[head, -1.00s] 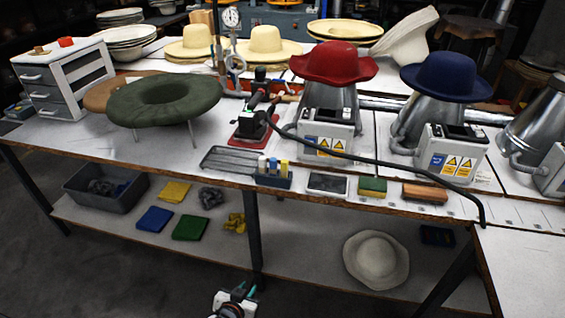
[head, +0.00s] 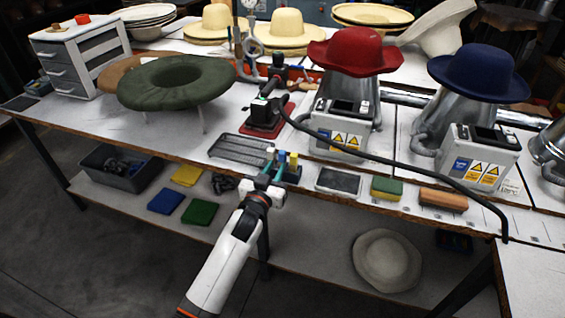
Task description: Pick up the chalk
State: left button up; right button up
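The chalk sticks (head: 293,159) stand upright in a small dark holder (head: 292,178) at the front edge of the workbench. A yellow tip and a blue tip show; the rest is partly hidden behind my gripper. My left gripper (head: 274,163) reaches up from below to the left front side of the holder. Its teal fingertips look spread apart, with nothing clearly held between them. I cannot tell whether they touch the chalk. My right gripper is not in view.
A wire tray (head: 240,150) lies left of the holder, and a dark-topped pad (head: 339,181) lies right of it. A green-and-yellow sponge (head: 386,188) and a brown block (head: 443,200) follow along the edge. A black hose (head: 400,167) crosses the bench.

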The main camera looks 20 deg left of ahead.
aim_at(281, 157)
pick_arm(q)
jog(key=w, duration=0.5)
jog(key=shift+d+r, duration=0.15)
jog(key=shift+s, duration=0.1)
grip_shut()
notch_tip(281, 157, up, 10)
jog(key=p, duration=0.1)
